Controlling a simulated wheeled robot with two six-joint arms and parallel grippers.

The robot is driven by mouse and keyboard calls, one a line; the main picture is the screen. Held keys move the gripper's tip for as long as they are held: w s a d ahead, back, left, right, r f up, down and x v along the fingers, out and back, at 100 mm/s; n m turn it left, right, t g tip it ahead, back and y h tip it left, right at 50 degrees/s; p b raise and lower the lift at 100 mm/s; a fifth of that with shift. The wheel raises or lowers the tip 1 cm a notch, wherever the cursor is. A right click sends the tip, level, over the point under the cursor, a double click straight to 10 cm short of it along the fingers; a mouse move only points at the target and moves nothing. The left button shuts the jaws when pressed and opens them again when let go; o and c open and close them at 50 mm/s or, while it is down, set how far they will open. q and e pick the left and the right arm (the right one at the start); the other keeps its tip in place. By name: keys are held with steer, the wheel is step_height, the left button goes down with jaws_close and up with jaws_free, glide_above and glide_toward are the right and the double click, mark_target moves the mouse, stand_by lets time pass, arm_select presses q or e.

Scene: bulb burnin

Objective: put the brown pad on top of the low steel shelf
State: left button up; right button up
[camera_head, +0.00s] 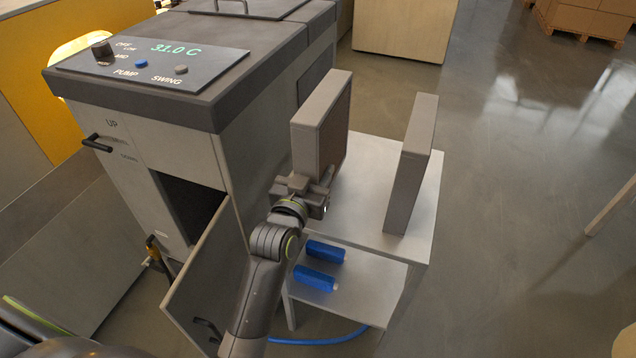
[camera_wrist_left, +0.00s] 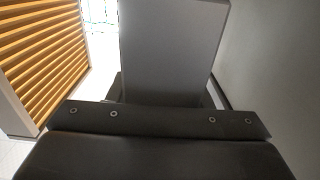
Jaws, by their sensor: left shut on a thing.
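My left gripper (camera_head: 318,186) is shut on the lower near end of an upright slab, the brown pad (camera_head: 334,130), with a grey edge and a brownish broad face on its right. In the left wrist view the slab (camera_wrist_left: 172,45) stands grey between the jaws, its lower end hidden by the gripper (camera_wrist_left: 165,112). The slab is over the left part of the low steel shelf (camera_head: 365,205), beside the tall machine; I cannot tell if it touches the top. My right gripper is not in view.
A second upright grey slab (camera_head: 412,165) stands on the shelf's right part. A yellow slatted panel (camera_wrist_left: 42,55) shows in the wrist view. Blue cylinders (camera_head: 316,278) lie on the lower level. The machine (camera_head: 130,170) has an open door (camera_head: 212,275). Bare shelf top lies between the slabs.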

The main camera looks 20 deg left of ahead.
arm_select(q)
steer(key=shift+f, duration=1.7)
steer(key=shift+f, duration=0.1)
steer(key=o, duration=0.7)
steer(key=shift+f+b, duration=0.15)
steer(key=shift+b, duration=0.15)
steer(key=o, duration=0.5)
steer(key=shift+r, duration=0.2)
